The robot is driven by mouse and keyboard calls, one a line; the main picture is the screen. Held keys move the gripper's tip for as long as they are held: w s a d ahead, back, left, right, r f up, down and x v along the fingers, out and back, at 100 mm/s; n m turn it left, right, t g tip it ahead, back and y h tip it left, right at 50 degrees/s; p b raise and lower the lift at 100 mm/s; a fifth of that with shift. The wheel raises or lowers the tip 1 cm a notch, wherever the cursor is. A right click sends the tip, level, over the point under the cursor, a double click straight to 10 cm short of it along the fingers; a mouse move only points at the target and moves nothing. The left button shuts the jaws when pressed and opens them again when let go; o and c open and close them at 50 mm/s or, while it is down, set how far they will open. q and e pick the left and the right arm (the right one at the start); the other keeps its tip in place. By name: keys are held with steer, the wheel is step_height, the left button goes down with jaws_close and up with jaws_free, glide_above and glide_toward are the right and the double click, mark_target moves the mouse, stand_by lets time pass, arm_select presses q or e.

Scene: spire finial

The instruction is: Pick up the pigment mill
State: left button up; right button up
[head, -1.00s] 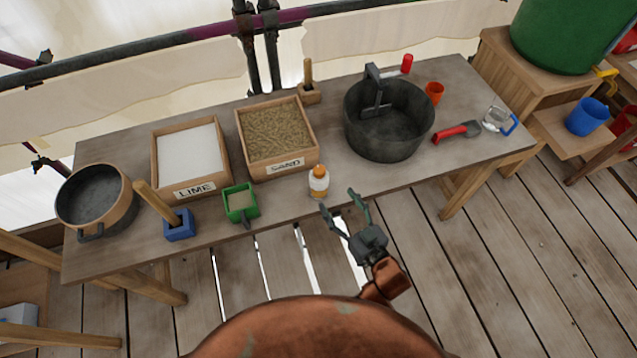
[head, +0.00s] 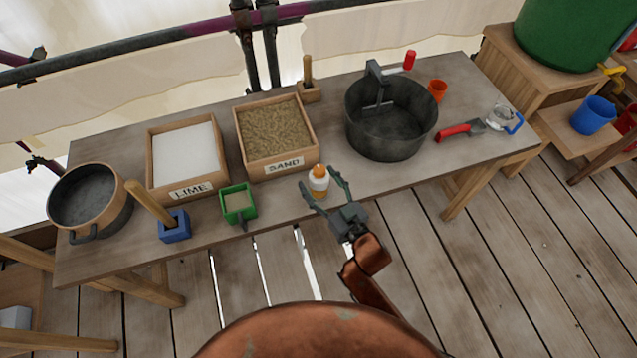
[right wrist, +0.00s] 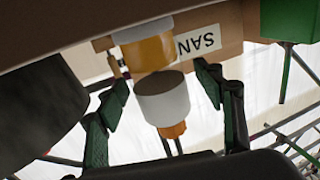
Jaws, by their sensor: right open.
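In the right wrist view the mill's white body (right wrist: 163,100) and orange tip (right wrist: 172,130) appear between the spread fingers (right wrist: 162,78), upside down, with gaps on both sides. My left gripper is not in view.
The sand box (head: 243,150) is just behind the mill. A green scoop box (head: 238,203) stands to its left and a big dark bucket (head: 388,145) to its right. The table (head: 435,165) has bare room right of the mill along the front edge.

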steer(key=shift+c, duration=0.6)
steer(key=c, duration=1.2)
steer(key=shift+c, duration=0.3)
steer(key=shift+r, duration=0.15)
